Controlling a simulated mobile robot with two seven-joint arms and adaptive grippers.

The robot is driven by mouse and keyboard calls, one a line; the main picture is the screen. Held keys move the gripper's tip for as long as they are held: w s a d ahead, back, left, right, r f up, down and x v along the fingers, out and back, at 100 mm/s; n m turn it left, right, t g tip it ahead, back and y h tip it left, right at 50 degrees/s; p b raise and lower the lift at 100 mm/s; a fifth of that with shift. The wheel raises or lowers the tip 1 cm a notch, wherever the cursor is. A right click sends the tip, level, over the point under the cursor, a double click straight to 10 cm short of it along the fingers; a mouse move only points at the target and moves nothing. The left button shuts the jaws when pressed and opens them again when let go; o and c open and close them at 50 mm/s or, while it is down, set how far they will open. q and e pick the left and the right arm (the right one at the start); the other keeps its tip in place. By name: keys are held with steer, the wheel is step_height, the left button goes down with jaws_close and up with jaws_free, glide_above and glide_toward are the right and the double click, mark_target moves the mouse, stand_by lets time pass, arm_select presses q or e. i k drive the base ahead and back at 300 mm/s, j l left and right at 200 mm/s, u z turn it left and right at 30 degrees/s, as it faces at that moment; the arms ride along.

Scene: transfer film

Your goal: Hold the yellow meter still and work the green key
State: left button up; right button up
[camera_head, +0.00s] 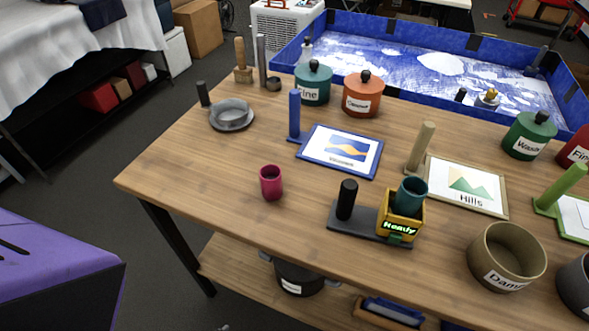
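The yellow meter (383,218) stands on a dark base (345,222) near the front edge of the wooden table. Its front has a lit green panel (401,227) that seems to read "Ready". A small green piece (397,238), possibly the key, shows low on its front. A teal cup (409,197) sits upright in the top of the meter. A black upright post (347,198) stands on the base to the left of the meter. Neither of my grippers is in view, and nothing touches the meter from outside.
A pink cup (271,182) stands to the left. A wide "Damp" pot (507,257) stands to the right. Lidded jars and a blue-walled tray (430,32) are further back. The left front tabletop is clear.

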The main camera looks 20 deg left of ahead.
mark_target(393, 237)
steer(key=z, duration=0.15)
steer(key=k+j+z, duration=0.3)
steer(key=j+z, duration=0.15)
steer(key=k+j+z, duration=0.45)
